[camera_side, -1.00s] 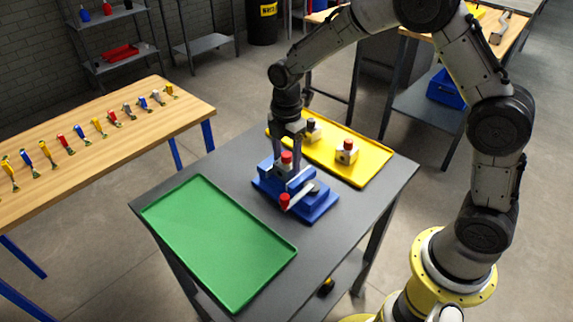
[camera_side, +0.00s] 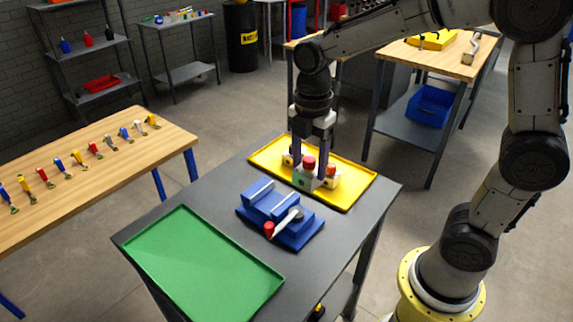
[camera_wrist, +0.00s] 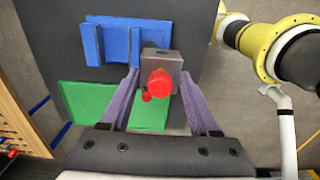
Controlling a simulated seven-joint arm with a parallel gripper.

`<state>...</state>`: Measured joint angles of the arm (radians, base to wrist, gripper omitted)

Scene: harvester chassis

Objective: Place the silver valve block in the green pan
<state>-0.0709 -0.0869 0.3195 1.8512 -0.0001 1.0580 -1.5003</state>
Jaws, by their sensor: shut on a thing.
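My gripper (camera_side: 311,172) is shut on a silver valve block (camera_wrist: 160,75) with a red cap, which shows between both fingers in the wrist view. In the side view the held block (camera_side: 303,180) appears raised, overlapping the near edge of the yellow tray. A small green patch shows at its face there. The green pan (camera_side: 200,262) lies empty at the table's front left, apart from my gripper. It also shows in the wrist view (camera_wrist: 88,103), partly hidden by a finger. The blue vise (camera_side: 280,217) stands between pan and tray, its jaws empty.
The yellow tray (camera_side: 345,197) lies at the table's back, holding other blocks (camera_side: 331,172) partly hidden by my gripper. A red-knobbed vise handle (camera_side: 269,229) sticks out towards the front. A wooden bench (camera_side: 100,130) with several small coloured items stands at left.

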